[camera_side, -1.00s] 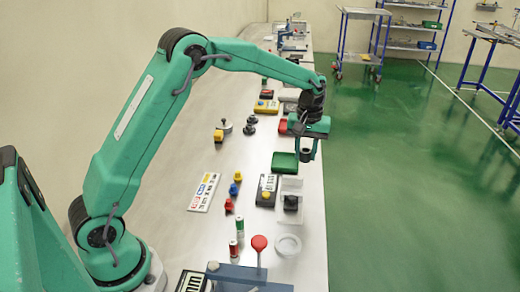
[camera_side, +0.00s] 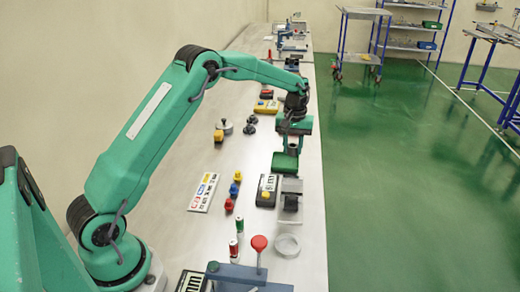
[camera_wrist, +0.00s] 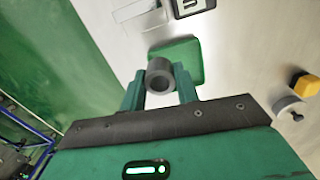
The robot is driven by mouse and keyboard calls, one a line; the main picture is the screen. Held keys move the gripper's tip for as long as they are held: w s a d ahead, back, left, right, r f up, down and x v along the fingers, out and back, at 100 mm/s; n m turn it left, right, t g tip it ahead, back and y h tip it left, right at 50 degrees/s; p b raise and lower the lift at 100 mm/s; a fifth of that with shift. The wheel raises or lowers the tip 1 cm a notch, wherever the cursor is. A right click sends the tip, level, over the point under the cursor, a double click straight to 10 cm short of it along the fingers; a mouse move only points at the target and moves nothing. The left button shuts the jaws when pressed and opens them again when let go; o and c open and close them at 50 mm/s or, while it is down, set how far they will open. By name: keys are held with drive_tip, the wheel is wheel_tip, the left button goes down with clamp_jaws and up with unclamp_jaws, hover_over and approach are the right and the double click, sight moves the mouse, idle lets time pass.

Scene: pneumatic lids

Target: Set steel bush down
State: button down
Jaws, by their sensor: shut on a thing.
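My gripper (camera_side: 294,148) is shut on the steel bush, a short dark grey ring. In the wrist view the steel bush (camera_wrist: 159,74) sits between the two green fingers of my gripper (camera_wrist: 159,86), its bore facing the camera. A shallow green tray (camera_side: 284,164) lies on the bench below and beside the fingers. In the wrist view the tray (camera_wrist: 190,50) shows behind the bush, with nothing seen in its visible part. How far the bush is above the tray, I cannot tell.
A black device with a yellow button (camera_side: 266,192), a clear container (camera_side: 291,185) and a round clear dish (camera_side: 287,246) stand nearer the camera. Small coloured caps (camera_side: 236,189) and a label sheet (camera_side: 203,193) lie left. The bench's right edge is close to the tray.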

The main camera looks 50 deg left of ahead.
hover_over(285, 164)
wheel_tip(285, 164, down, 3)
drive_tip(key=shift+w+a+r, duration=0.1)
drive_tip(key=shift+a, duration=0.05)
drive_tip(key=shift+f, duration=2.05)
drive_tip(key=shift+f, duration=0.15)
drive_tip(key=c, duration=1.1)
unclamp_jaws()
drive_tip(key=shift+o, duration=0.2)
wheel_tip(285, 164, up, 12)
drive_tip(key=shift+r, duration=0.25)
